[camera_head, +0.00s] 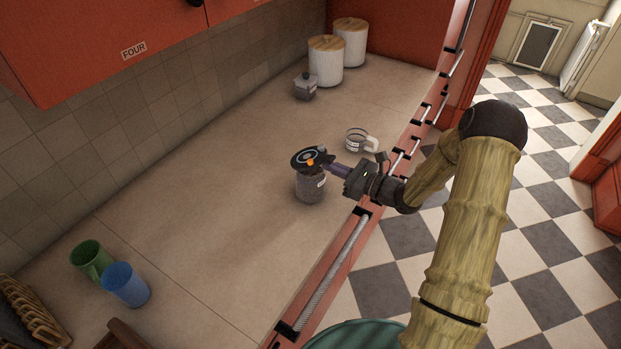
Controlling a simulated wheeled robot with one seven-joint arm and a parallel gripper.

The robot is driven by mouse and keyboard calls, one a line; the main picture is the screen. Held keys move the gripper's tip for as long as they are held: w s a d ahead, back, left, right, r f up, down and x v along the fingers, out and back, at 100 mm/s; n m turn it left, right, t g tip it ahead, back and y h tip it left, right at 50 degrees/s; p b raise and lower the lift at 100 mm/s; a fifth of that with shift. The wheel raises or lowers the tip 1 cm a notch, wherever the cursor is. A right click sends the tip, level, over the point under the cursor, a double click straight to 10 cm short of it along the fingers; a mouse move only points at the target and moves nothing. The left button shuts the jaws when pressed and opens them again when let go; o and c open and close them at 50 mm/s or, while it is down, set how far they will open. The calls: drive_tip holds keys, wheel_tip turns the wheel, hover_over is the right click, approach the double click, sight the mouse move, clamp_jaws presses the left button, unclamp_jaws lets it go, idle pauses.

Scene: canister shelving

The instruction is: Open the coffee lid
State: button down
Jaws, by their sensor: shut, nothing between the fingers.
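The coffee canister (311,188) is a dark-filled clear jar with a small label, standing upright on the counter near its front edge. Its dark round lid (303,158) is at the top of the jar and looks tilted, with an orange part at its right side. My gripper (327,165) comes in from the right, its fingertips at the right side of the lid beside the orange part. It is shut with nothing held. Whether the fingers touch the lid is too small to tell.
A glass cup (359,141) stands behind my gripper. Two white canisters with wooden lids (326,62) and a small grey pot (305,88) stand at the back. Green (91,258) and blue (126,285) mugs stand at the lower left. The counter (200,190) left of the jar is clear.

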sight(322, 157)
drive_tip(key=shift+w+a+r+p, duration=0.15)
drive_tip(key=shift+r+p, duration=0.35)
drive_tip(key=shift+r, duration=0.4)
drive_tip(key=shift+w+a+r+p, duration=0.3)
drive_tip(key=shift+a+r+p, duration=0.1)
drive_tip(key=shift+r, duration=0.25)
drive_tip(key=shift+w+a+r+p, duration=0.25)
drive_tip(key=shift+a+r+p, duration=0.15)
drive_tip(key=shift+r, duration=0.2)
drive_tip(key=shift+w+a+r+p, duration=0.3)
drive_tip(key=shift+a+r, duration=0.1)
drive_tip(key=shift+r, duration=0.25)
drive_tip(key=shift+a, duration=0.1)
drive_tip(key=shift+w+a+r+p, duration=0.2)
drive_tip(key=shift+w+a+r, duration=0.45)
drive_tip(key=shift+a, duration=0.2)
drive_tip(key=shift+w+a+r+p, duration=0.15)
drive_tip(key=shift+w+a+r, duration=0.4)
drive_tip(key=shift+a, duration=0.25)
drive_tip(key=shift+w, duration=0.1)
drive_tip(key=shift+a, duration=0.1)
